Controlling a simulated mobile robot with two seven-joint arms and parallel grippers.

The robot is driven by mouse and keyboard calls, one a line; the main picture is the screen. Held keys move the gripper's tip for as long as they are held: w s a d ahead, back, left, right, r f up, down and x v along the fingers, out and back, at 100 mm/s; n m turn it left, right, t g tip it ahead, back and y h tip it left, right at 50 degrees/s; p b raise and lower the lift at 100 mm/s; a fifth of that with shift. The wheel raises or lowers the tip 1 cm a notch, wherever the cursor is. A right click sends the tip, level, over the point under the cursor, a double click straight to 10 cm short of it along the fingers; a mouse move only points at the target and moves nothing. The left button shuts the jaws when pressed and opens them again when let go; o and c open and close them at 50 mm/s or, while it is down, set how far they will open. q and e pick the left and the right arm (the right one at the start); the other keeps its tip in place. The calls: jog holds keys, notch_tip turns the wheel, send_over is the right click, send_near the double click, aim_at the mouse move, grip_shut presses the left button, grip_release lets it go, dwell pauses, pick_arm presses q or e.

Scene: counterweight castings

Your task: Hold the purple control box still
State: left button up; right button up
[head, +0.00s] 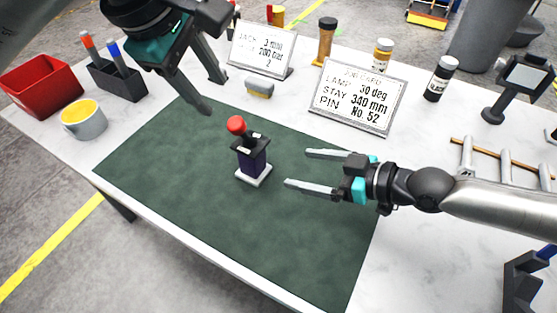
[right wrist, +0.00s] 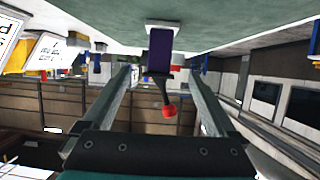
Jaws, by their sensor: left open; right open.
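The purple control box (head: 252,160) stands upright on a white base on the dark green mat (head: 190,200). It has a black top plate and a lever with a red knob. In the right wrist view the purple box (right wrist: 160,48) appears upside down, beyond and between the fingers. My right gripper (head: 297,170) is open, to the right of the box, its fingers pointing at it and not touching it. My left gripper (head: 217,94) is open above the back edge of the mat, up and left of the box, with nothing between its fingers.
Two sign boards (head: 358,97) (head: 262,50) and a brush-like block (head: 260,88) stand behind the mat. A red bin (head: 42,85), a pen holder (head: 117,80) and a cup (head: 84,119) are at left. A wooden rack (head: 505,165) is at right. The mat around the box is clear.

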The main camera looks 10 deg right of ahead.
aim_at(261, 162)
jog(key=x, duration=1.4)
jog(key=shift+w+a+f, duration=0.1)
jog(key=shift+a+f, duration=0.05)
jog(key=shift+a, duration=0.05)
grip_shut()
dwell(0.5)
